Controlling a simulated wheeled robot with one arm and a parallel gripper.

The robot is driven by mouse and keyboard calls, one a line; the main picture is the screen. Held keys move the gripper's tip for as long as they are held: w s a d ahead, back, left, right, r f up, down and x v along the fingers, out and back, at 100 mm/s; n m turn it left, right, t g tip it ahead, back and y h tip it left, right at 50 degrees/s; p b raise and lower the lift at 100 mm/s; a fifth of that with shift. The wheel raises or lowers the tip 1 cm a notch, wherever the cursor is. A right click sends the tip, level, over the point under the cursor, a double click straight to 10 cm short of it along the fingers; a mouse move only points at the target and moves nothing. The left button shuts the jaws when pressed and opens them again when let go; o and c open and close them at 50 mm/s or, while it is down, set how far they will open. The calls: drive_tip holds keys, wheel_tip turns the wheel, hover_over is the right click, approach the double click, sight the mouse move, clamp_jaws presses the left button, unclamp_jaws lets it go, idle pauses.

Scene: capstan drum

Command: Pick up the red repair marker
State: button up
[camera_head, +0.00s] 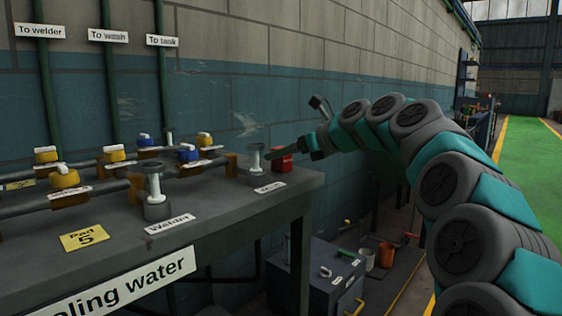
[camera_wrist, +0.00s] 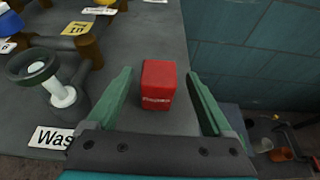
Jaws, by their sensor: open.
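The red repair marker (camera_wrist: 158,84) is a small red block with white lettering, standing on the grey bench top (camera_wrist: 150,30). In the wrist view it sits between and ahead of my gripper's two green fingers, with a gap on each side. My gripper (camera_wrist: 160,85) is open. In the head view the marker (camera_head: 281,160) stands near the bench's right end, and my gripper (camera_head: 305,148) is just to its right. One finger partly overlaps the marker's side there; I cannot tell from that view whether it touches.
A grey valve fitting (camera_head: 256,163) with a pale stem stands left of the marker, by a white label (camera_head: 270,187). Pipes with yellow and blue valves run further left. The wall (camera_wrist: 250,50) is close behind. A grey cabinet (camera_head: 318,274) stands below the bench.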

drive_tip(key=x, duration=0.4)
drive_tip(key=shift+a+r, duration=0.25)
drive_tip(key=shift+c, duration=0.2)
clamp_jaws()
